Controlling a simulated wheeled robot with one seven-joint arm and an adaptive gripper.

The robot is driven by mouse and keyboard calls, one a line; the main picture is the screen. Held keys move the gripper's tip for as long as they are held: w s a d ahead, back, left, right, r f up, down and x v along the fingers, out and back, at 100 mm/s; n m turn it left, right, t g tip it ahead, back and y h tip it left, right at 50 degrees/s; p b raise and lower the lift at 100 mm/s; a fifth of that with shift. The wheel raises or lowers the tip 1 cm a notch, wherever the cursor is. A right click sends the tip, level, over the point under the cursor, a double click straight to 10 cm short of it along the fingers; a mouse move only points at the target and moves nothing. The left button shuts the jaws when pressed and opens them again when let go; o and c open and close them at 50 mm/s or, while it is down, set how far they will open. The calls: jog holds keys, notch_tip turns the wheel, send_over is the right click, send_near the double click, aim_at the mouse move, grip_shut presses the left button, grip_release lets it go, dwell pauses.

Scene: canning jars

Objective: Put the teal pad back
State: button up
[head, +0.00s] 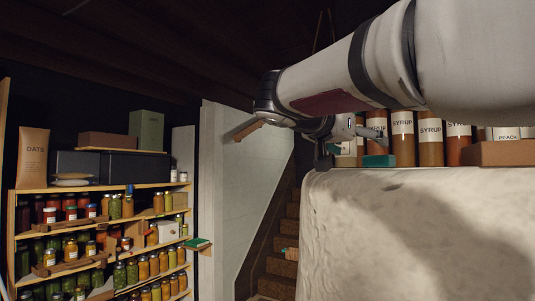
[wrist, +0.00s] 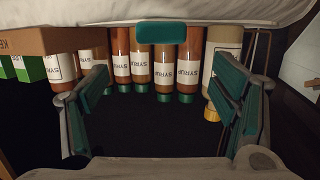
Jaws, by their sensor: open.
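A small teal pad (head: 379,160) lies at the edge of the white ledge (head: 420,215), in front of the syrup bottles. In the wrist view, which looks upside down, the teal pad (wrist: 162,33) is at the top centre, beyond my fingertips and roughly midway between them. My gripper (head: 348,147) is open and empty at the left end of the ledge, close to the pad. In the wrist view the two fingers of my gripper (wrist: 162,80) stand wide apart with nothing between them. I see no contact with the pad.
Several syrup bottles (head: 402,137) stand in a row behind the pad, near my fingers. A cardboard box (head: 498,153) is to their right. A flat green-teal item (head: 197,243) lies on a small ledge beside the jar shelves (head: 100,186). Stairs (head: 283,255) lie between.

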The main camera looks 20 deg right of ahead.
jog(key=shift+s+a+r, duration=0.1)
jog(key=shift+s+a, duration=0.05)
jog(key=shift+a, duration=0.15)
jog(key=s+a+f+n+y, duration=0.4)
jog(key=s+a+f+y, duration=0.1)
jog(key=f, duration=0.7)
jog(key=s+a+f+n+y, duration=0.5)
jog(key=s+a+f, duration=0.3)
jog(key=f, duration=0.4)
jog(key=s+a+f+n+y, duration=0.4)
jog(key=s+a+f, duration=0.3)
jog(key=f, duration=0.5)
jog(key=shift+s+f+n+g+y, duration=0.25)
jog(key=shift+f+n+g+y, duration=0.05)
jog(key=shift+n+g+y, duration=0.1)
